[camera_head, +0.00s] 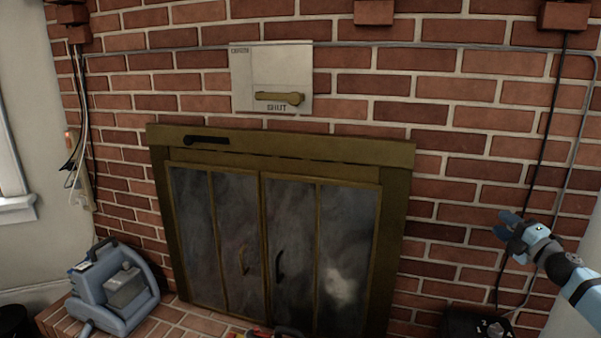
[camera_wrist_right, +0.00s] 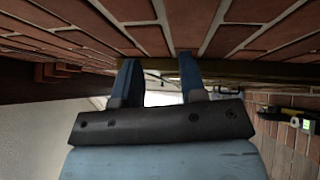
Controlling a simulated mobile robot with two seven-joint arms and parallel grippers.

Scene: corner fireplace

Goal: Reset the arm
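My right arm comes in from the right edge in the head view. Its blue gripper (camera_head: 507,225) is in front of the brick wall, to the right of the fireplace, and points left. In the right wrist view the two blue fingers of this gripper (camera_wrist_right: 160,68) stand apart with nothing between them. The gripper appears clear of the fireplace and holds nothing. My left gripper is in neither view.
The brass-framed fireplace (camera_head: 397,213) has its glass doors closed. Above it a metal plate (camera_head: 258,70) carries a brass lever (camera_head: 277,98) beside the word "SHUT". A blue-grey machine (camera_head: 118,287) stands on the brick hearth at left. A dark box (camera_head: 478,325) is low at right.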

